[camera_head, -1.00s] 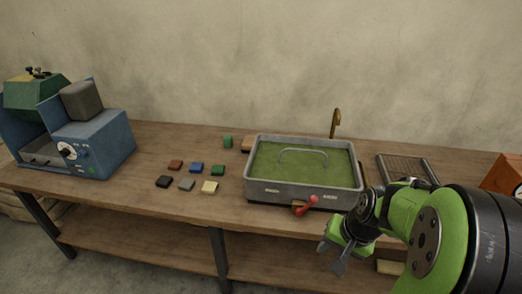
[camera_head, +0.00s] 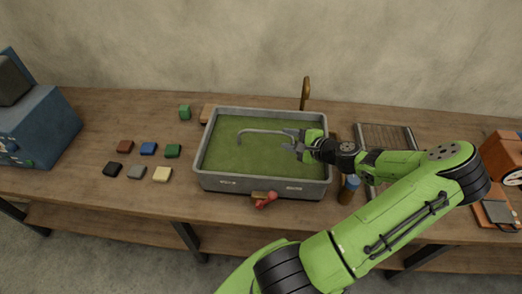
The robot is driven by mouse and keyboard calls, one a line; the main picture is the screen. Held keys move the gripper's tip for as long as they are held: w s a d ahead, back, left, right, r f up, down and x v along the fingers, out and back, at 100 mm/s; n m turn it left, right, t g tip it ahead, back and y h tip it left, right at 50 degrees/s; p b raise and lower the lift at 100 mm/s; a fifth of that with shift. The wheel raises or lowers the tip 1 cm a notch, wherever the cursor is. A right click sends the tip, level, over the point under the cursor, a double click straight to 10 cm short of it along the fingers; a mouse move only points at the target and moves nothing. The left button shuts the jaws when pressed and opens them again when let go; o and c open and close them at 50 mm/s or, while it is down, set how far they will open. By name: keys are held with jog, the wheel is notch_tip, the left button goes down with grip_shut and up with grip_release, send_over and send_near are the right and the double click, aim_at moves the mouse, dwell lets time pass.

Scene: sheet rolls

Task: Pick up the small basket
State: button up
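No whole basket shows. A thin grey arched handle (camera_head: 258,131) stands in the green contents of a grey metal tub (camera_head: 212,184); whatever it belongs to is hidden below the green surface. My gripper (camera_head: 287,140) is over the right half of the tub, pointing left, at the right end of the handle. Its two fingers look apart, one on the far side and one on the near side. The right end of the handle is covered by the fingers, and I cannot tell whether they touch it.
A red-handled tool (camera_head: 266,200) lies at the tub's front edge. A brass tap (camera_head: 305,93) stands behind. A wire rack (camera_head: 383,137) and blue-capped bottle (camera_head: 349,190) are to the right. Several small coloured blocks (camera_head: 148,149) and a blue machine (camera_head: 45,125) are left.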

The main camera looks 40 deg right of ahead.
aim_at(265, 131)
jog(key=x, duration=0.6)
jog(key=shift+w+d+f, duration=0.2)
jog(key=shift+d+f, duration=0.05)
jog(key=shift+d, duration=0.05)
jog(key=x, duration=0.5)
jog(key=shift+w+a+f, duration=0.15)
jog(key=shift+w+f, duration=0.05)
jog(key=shift+w, duration=0.1)
jog(key=shift+s+r, duration=0.1)
jog(key=shift+s, duration=0.05)
jog(key=shift+c, duration=0.8)
grip_shut()
jog(key=shift+a, duration=0.1)
